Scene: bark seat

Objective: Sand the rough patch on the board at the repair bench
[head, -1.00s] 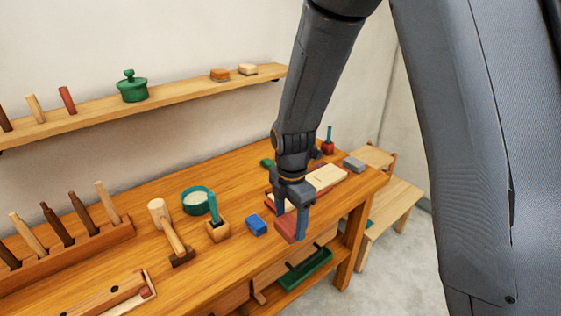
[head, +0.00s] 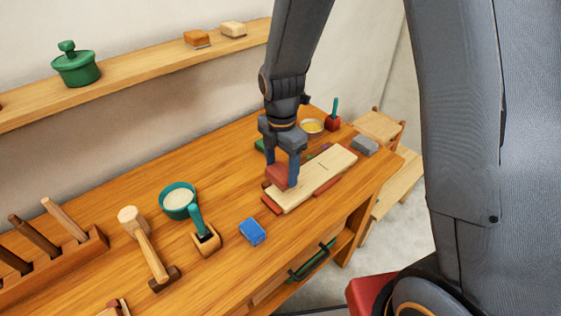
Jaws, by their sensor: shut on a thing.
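The pale board (head: 325,175) lies at the right part of the wooden repair bench (head: 190,160), with red pieces at its edges. A small dark mark shows on its upper face; I cannot make out the rough patch clearly. My gripper (head: 284,166) points down at the board's left end, shut on a red block (head: 278,175). The block is at or just above the board's surface; I cannot tell if it touches. The fingers and the block hide part of that end.
A grey block (head: 364,145) and a yellow-filled dish (head: 312,127) are beyond the board. Bare bench lies between bowl and board.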

